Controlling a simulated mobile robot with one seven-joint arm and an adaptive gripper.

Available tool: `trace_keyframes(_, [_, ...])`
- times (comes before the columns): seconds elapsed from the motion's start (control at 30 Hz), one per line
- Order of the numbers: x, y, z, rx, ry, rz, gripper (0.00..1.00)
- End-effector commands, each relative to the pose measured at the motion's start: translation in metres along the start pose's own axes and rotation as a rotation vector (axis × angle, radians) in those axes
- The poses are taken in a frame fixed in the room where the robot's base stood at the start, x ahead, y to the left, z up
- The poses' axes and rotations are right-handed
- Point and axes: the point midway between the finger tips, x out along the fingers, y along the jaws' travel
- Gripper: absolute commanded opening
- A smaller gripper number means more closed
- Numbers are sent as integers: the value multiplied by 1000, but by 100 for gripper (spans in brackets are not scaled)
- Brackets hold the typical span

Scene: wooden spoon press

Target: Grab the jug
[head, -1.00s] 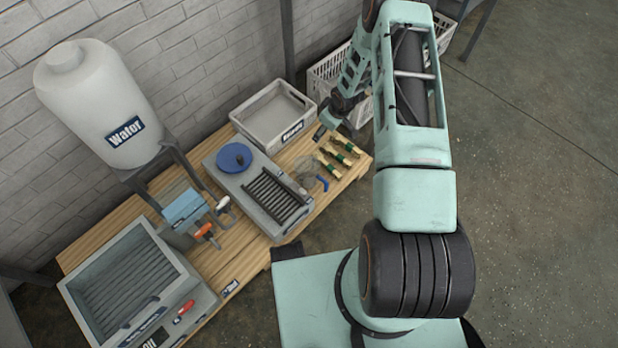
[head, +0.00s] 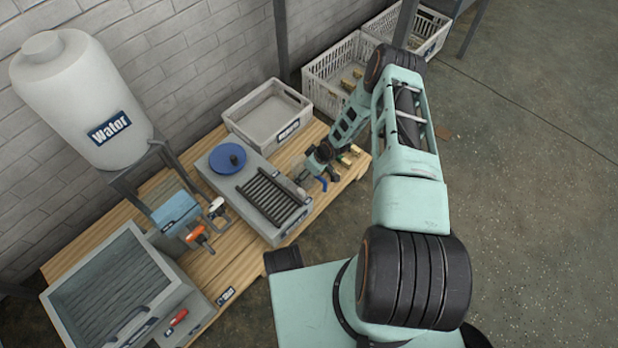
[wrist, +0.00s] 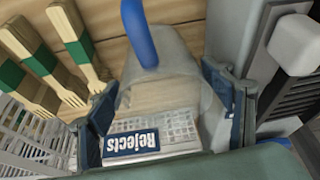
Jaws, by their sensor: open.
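The jug is clear with a blue handle. In the wrist view the jug (wrist: 165,88) stands in the middle, its blue handle (wrist: 140,35) pointing to the top. My gripper (wrist: 160,100) is open, with one finger on each side of the jug. I cannot tell whether either finger touches it. In the head view my gripper (head: 318,163) is low over the right end of the wooden table, and the blue handle (head: 322,184) shows just below it. The rest of the jug is mostly hidden there.
Green-banded wooden forks (wrist: 75,50) lie close left of the jug in the wrist view. A grey grill-like unit (head: 270,195) with a blue disc stands left of my gripper. A white bin (head: 270,118) is behind. A Rejects crate (wrist: 180,128) shows beyond the jug.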

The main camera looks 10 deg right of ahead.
Motion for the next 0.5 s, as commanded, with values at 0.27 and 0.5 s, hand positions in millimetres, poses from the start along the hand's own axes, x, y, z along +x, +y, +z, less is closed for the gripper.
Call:
trace_keyframes(0.27, [36, 0, 0, 0, 0, 0, 74])
trace_keyframes(0.5, [35, 0, 0, -1, 0, 0, 74])
